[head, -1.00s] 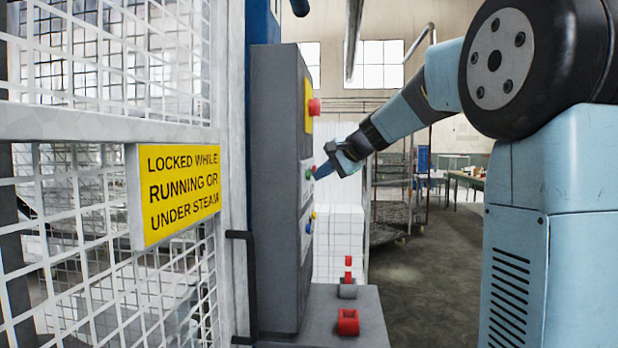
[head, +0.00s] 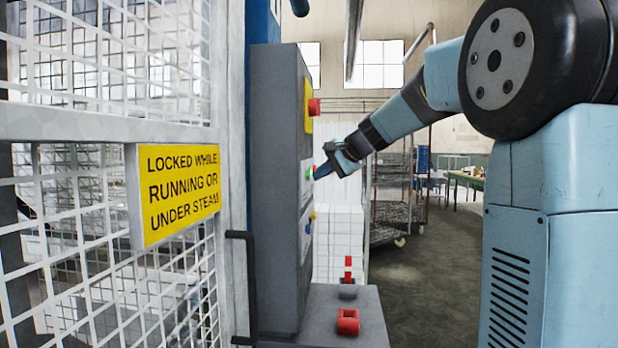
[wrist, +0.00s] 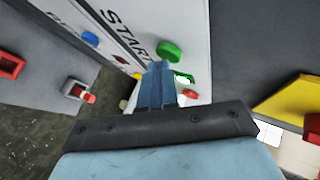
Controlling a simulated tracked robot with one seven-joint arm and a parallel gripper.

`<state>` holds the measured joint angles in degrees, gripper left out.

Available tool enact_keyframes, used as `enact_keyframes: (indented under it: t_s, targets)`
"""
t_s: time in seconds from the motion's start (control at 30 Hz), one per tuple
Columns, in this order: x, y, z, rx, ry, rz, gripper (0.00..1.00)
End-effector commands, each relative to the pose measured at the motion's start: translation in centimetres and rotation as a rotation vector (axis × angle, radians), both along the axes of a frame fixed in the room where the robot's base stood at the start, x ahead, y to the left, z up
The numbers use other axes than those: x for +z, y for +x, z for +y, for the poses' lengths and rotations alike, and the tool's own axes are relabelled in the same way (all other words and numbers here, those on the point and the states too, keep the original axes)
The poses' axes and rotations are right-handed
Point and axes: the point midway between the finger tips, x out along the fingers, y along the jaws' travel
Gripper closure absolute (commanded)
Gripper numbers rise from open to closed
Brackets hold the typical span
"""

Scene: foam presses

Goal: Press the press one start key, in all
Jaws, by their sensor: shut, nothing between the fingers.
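The grey control box (head: 278,190) stands at the fence, its panel facing right. In the wrist view, the panel (wrist: 195,20) carries the printed word START beside a round green key (wrist: 170,52). A small bright green spot (wrist: 184,77) and a red button (wrist: 191,94) show close to my fingers. My gripper (head: 318,174) is shut and empty, its blue fingers pointing left at the panel. The fingertips (wrist: 158,68) are just beside the green key in the wrist view; whether they touch the panel I cannot tell. No press number is readable.
A red mushroom button (head: 314,107) on a yellow plate sits higher on the box. Blue buttons (wrist: 90,38) are lower down. A grey ledge (head: 325,325) below bears red fittings (head: 348,321). A mesh fence (head: 100,270) fills the left; open floor lies behind.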

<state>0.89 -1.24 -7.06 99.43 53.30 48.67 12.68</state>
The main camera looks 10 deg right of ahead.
Motion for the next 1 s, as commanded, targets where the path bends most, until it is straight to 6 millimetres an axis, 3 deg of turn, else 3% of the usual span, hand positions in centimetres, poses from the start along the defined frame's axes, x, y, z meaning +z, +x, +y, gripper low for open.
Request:
enact_keyframes:
  t_s: [0.67,1.0]
  targets:
    - [0.0,-0.5,-1.4,-0.001,0.000,0.000,1.00]
    - [0.0,-1.2,-3.6,-0.003,0.001,0.000,1.00]
